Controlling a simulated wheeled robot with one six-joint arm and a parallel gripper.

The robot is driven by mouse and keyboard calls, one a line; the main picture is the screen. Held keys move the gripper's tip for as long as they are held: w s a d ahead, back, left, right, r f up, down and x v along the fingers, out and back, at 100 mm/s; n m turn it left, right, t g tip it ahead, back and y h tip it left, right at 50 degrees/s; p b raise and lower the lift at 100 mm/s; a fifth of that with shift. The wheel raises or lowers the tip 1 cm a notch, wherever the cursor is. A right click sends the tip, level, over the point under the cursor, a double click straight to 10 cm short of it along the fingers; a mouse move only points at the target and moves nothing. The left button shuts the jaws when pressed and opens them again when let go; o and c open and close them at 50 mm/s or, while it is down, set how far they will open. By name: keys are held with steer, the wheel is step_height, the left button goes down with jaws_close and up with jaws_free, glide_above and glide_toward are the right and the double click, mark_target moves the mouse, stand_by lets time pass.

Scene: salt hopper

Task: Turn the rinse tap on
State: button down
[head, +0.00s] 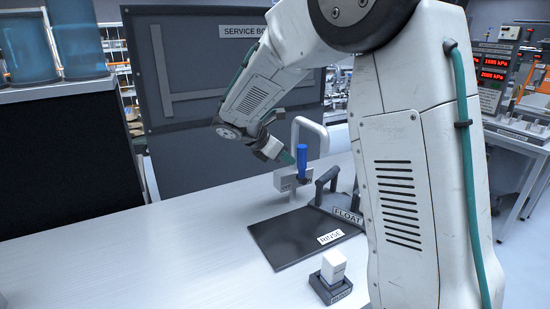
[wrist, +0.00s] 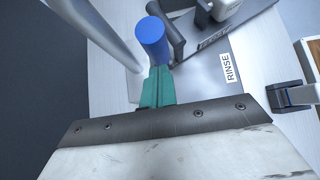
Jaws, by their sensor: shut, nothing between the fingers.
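The rinse tap has a pale curved spout (head: 323,132) and an upright blue lever (head: 302,160) on a grey labelled block (head: 287,183). In the wrist view the blue lever (wrist: 153,41) stands just beyond my fingertips, with the spout (wrist: 105,35) to its left. My gripper (head: 288,158) is shut and empty. Its green fingers (wrist: 158,86) are right beside the lever; I cannot tell whether they touch it. The dark plate (head: 283,238) with the RINSE label lies in front of the tap.
A dark piece with a handle and a FLOAT label (head: 347,215) sits right of the tap. A white block (head: 333,265) stands in a dark holder (head: 331,290) near the front. A grey service board (head: 190,110) rises behind. The bench's left side (head: 120,250) is clear.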

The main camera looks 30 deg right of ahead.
mark_target(298, 153)
steer(key=shift+d, duration=0.35)
steer(key=d+y, duration=0.1)
steer(key=d+r+y, duration=0.1)
steer(key=d+y, duration=0.1)
steer(key=shift+r, duration=0.15)
steer(key=shift+d, duration=0.35)
